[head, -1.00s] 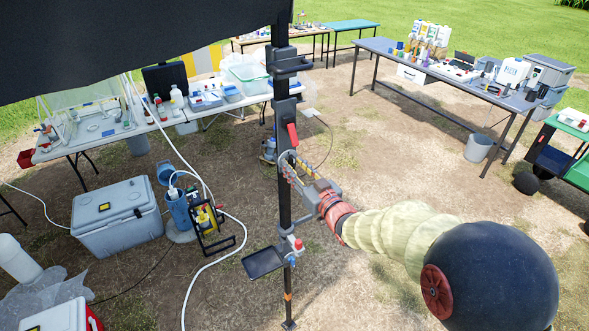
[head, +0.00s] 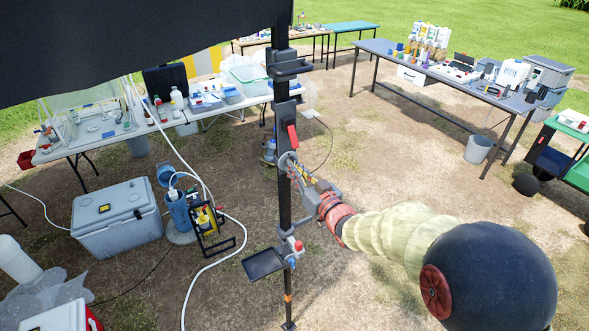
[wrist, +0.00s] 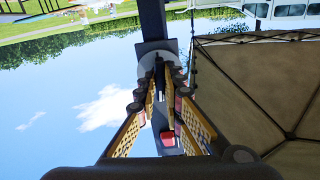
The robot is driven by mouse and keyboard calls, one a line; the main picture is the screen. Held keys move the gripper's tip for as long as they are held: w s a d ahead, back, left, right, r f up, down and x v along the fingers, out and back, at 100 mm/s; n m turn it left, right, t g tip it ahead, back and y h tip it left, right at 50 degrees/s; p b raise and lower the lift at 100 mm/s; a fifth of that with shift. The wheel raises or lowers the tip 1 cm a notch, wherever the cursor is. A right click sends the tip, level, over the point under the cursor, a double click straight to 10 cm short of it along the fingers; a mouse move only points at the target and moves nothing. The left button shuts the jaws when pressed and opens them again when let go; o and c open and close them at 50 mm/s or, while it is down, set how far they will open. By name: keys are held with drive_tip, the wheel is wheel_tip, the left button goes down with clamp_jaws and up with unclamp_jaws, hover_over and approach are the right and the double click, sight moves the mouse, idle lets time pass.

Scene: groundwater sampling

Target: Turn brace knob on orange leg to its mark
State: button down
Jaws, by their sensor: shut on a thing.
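The dark canopy leg (head: 283,125) stands upright in the middle of the head view, with a small orange band (head: 288,296) near its foot. A round grey knob (head: 287,161) sits on the leg below a red lever (head: 292,135). My gripper (head: 291,168) reaches in from the right and is shut on the knob. In the wrist view, its two yellow-lined fingers (wrist: 160,85) close around the knob, whose pale disc (wrist: 158,62) shows against the leg (wrist: 152,22). The fingers hide much of the knob, and I cannot make out a mark.
A small dark tray (head: 263,263) and a valve with a red top (head: 297,246) are fixed lower on the leg. The dark canopy (head: 140,45) hangs above. A cooler (head: 115,218) and a white hose (head: 213,262) lie to the left.

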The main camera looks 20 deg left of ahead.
drive_tip(key=m+p, duration=0.5)
drive_tip(key=m, duration=1.2)
drive_tip(key=shift+m+p, duration=1.4)
drive_tip(key=shift+m, duration=3.2)
